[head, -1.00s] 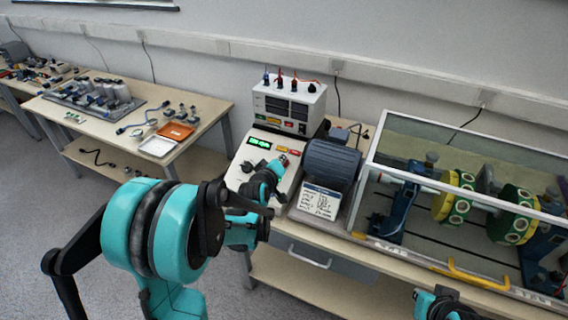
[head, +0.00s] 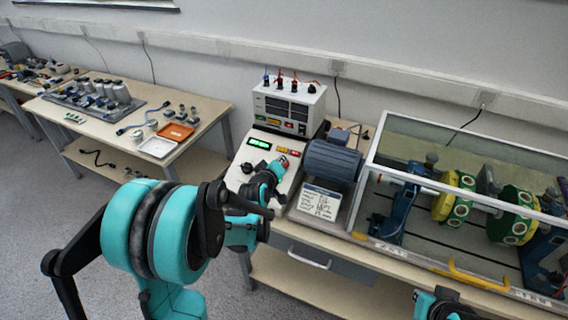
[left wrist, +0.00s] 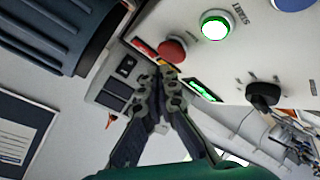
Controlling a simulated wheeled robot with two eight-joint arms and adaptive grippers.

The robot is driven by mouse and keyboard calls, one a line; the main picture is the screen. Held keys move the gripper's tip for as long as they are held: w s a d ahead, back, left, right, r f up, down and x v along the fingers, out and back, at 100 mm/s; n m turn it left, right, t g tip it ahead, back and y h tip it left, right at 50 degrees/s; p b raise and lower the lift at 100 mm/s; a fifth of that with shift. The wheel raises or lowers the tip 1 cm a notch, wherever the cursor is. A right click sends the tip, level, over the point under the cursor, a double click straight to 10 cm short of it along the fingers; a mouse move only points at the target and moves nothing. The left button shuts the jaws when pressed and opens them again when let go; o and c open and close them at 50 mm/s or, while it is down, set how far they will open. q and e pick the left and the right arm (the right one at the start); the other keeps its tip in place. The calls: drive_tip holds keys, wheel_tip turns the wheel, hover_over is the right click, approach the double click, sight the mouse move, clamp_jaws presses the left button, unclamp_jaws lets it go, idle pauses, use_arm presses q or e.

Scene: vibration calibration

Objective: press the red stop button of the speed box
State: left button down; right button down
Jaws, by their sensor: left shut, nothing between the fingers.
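The speed box (head: 240,178) has a pale sloping panel with a lit green display. In the left wrist view the red stop button (left wrist: 172,49) is a round raised knob on that panel (left wrist: 262,62), beside a green-lit START button (left wrist: 214,27). My left gripper (left wrist: 163,75) is shut and empty, its fingertips close to the red button. I cannot tell whether they touch it. In the head view my left gripper (head: 277,168) is over the right part of the panel, and little of the red button can be made out there. Only a bit of my right arm shows at the bottom edge.
A motor (head: 332,160) and a white label card (head: 319,202) are just right of the panel. A clear-walled case (head: 400,172) with yellow-green discs is further right. A meter unit (head: 290,104) with plugs stands behind. A black knob (left wrist: 263,94) sits on the panel.

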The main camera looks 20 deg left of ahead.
use_arm(q)
drive_tip(key=shift+f, duration=0.15)
drive_tip(key=shift+w+f+b, duration=0.2)
drive_tip(key=shift+f+b, duration=0.05)
drive_tip(key=shift+b, duration=0.1)
drive_tip(key=shift+w+f+b, duration=0.15)
drive_tip(key=shift+f+b, duration=0.2)
drive_tip(key=shift+b, duration=0.05)
idle(0.5)
drive_tip(key=shift+r, duration=0.1)
drive_tip(key=shift+s+r+p, duration=0.35)
drive_tip(key=shift+r+p, duration=0.25)
drive_tip(key=shift+r, duration=0.05)
drive_tip(key=r+p, duration=0.1)
drive_tip(key=s+r+p, duration=0.1)
drive_tip(key=r, duration=0.1)
drive_tip(key=s+r+p, duration=0.1)
drive_tip(key=shift+a+r+p, duration=0.1)
drive_tip(key=shift+r+p, duration=0.15)
drive_tip(key=shift+p, duration=0.05)
idle(0.3)
